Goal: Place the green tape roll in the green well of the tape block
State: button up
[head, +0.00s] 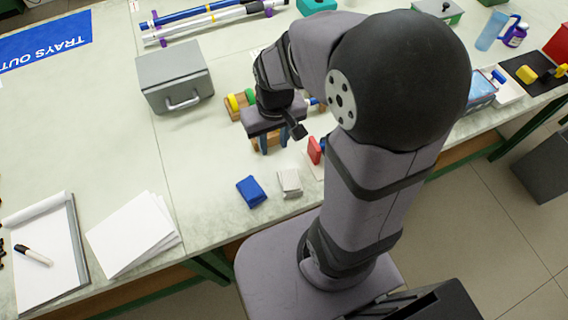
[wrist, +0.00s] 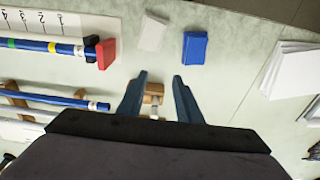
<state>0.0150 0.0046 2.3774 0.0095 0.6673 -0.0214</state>
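A green roll (head: 250,96) and a yellow roll (head: 233,102) stand upright side by side at a small wooden block (head: 240,114), which looks like the tape block. My arm hides part of it, and I cannot tell whether the green roll sits in a well. My gripper (head: 273,142) points down in front of and to the right of these rolls. Its two blue-grey fingers are apart in the wrist view (wrist: 161,80). A small wooden piece (wrist: 154,88) shows between and below them; I cannot tell whether they touch it. No tape roll shows between the fingers.
A red block (head: 314,150) stands right of my gripper, by rods (wrist: 55,95) lying on a wooden rack. A blue block (head: 251,191) and a whitish block (head: 289,182) lie near the front edge. A grey box (head: 174,78) stands left.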

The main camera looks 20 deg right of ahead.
jog(key=s+g, duration=0.1)
jog(key=s, duration=0.6)
jog(key=shift+s+a+f, duration=0.15)
jog(key=shift+s+f, duration=0.05)
jog(key=shift+f, duration=0.25)
dwell(0.6)
